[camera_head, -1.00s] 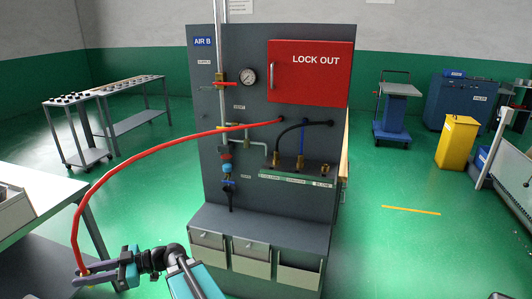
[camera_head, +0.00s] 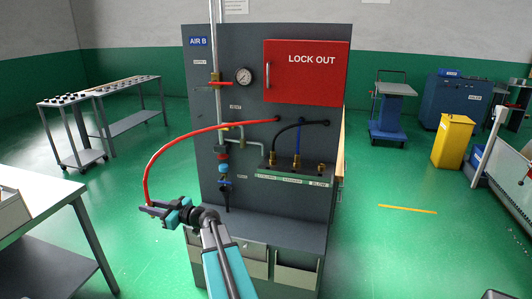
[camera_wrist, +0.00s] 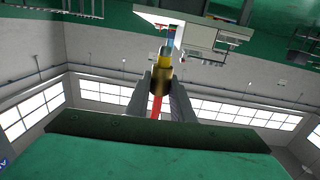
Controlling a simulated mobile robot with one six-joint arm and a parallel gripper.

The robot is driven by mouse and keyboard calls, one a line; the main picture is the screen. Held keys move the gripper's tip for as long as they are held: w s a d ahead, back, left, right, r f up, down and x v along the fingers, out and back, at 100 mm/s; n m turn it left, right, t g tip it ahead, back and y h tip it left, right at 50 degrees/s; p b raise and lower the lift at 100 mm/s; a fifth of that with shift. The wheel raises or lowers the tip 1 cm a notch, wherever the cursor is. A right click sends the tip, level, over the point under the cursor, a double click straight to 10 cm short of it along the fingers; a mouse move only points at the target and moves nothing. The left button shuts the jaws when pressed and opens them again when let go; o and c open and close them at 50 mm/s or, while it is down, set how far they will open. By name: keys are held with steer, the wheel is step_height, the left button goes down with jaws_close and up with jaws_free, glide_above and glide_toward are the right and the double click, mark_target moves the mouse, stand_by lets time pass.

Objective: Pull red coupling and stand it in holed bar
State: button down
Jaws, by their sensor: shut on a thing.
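My gripper (camera_head: 157,211) is shut on the brass red coupling (camera_wrist: 161,73) at the end of the red hose (camera_head: 185,139). In the wrist view the coupling sits between both fingers, with the hose running back below it. The hose arches from the grey panel down to my gripper, in free air left of the panel. The holed bar (camera_head: 285,178) is a labelled ledge on the panel's lower right. Brass fittings stand along it, with a black hose (camera_head: 284,133) and a blue hose (camera_head: 302,139) leading to them. Its holes are too small to make out.
The grey panel (camera_head: 230,55) carries a red lock-out box (camera_head: 306,73), a gauge (camera_head: 243,75) and piping with valves. Bins (camera_head: 297,277) sit at its base. A table (camera_head: 30,195) stands at the left. The green floor between table and panel is clear.

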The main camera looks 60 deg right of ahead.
steer(key=s+d+r+m+h, duration=0.25)
steer(key=d+h, duration=0.25)
steer(key=d, duration=0.8)
steer(key=s+d+r+m+h, duration=0.15)
steer(key=d+m+h, duration=0.25)
steer(key=d, duration=0.9)
steer(key=s+d+r+m+g+h, duration=0.1)
steer(key=s+d+m+h, duration=0.1)
steer(key=s+d, duration=0.3)
steer(key=s+d+r+m+g+h, duration=0.1)
steer(key=s+d+h, duration=0.3)
steer(key=d, duration=0.7)
steer(key=s+d+r+m+g+h, duration=0.1)
steer(key=s+d+m+g+h, duration=0.1)
steer(key=s+d, duration=0.4)
steer(key=shift+d+m+h, duration=0.4)
steer(key=shift+d+m, duration=0.05)
steer(key=shift+d, duration=0.75)
steer(key=shift+f+b, duration=0.15)
steer(key=shift+b, duration=0.2)
steer(key=shift+f+b, duration=1.25)
steer(key=shift+b, duration=0.4)
steer(key=shift+f+b, duration=0.3)
steer(key=shift+f, duration=1.05)
